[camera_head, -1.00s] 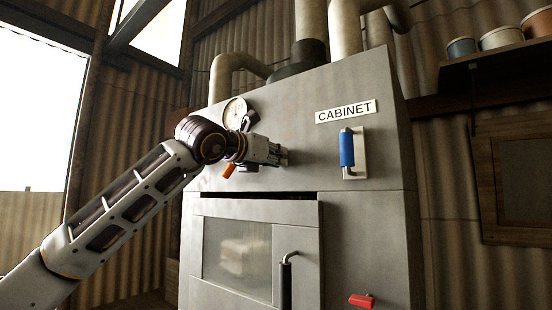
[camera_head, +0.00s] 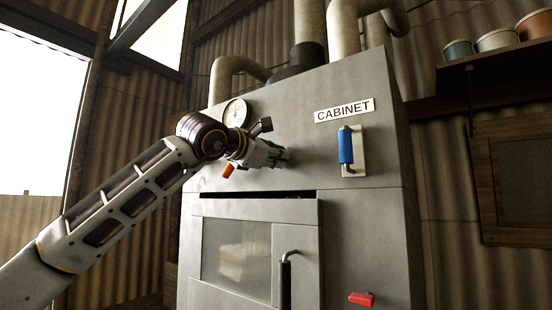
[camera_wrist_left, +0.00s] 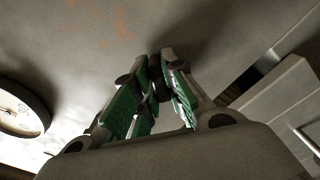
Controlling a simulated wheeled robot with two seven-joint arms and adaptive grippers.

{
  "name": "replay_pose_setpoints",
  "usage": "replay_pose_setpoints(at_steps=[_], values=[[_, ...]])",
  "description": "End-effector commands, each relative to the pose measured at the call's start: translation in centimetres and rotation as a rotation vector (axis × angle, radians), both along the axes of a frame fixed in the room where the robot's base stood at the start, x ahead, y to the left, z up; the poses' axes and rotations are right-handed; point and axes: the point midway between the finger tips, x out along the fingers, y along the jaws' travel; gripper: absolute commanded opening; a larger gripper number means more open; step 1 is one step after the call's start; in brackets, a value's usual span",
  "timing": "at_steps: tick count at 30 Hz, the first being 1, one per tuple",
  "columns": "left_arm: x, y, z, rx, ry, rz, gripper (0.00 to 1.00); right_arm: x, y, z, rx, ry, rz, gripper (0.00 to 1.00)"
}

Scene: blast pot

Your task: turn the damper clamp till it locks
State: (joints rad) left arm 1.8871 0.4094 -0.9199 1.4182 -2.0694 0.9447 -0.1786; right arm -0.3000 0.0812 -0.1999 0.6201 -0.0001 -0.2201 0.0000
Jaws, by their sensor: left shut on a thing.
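My left gripper (camera_head: 276,155) reaches in from the left to the upper front of the grey cabinet (camera_head: 300,110), below and right of a round gauge. Its fingers are shut on a small dark part (camera_wrist_left: 158,86) between the green-padded tips in the left wrist view. This part appears to be the damper clamp, mostly hidden by the fingers, so its angle and whether it is locked cannot be told. In the head view the gripper covers it. My right gripper is not in view.
The gauge (camera_head: 235,112) sits close to my left wrist. A blue handle (camera_head: 346,146) on a pale plate is to the right, under the CABINET label (camera_head: 344,110). Below are a windowed door with a dark handle (camera_head: 285,280) and a red handle (camera_head: 361,299).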

Motion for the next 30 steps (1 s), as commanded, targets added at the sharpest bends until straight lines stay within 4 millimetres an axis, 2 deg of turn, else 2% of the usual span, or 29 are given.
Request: replay_pose_setpoints(at_steps=[30], values=[[-0.14, -0.28, -0.46, 0.627, -0.452, -0.003, 0.0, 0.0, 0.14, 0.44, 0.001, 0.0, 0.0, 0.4]])
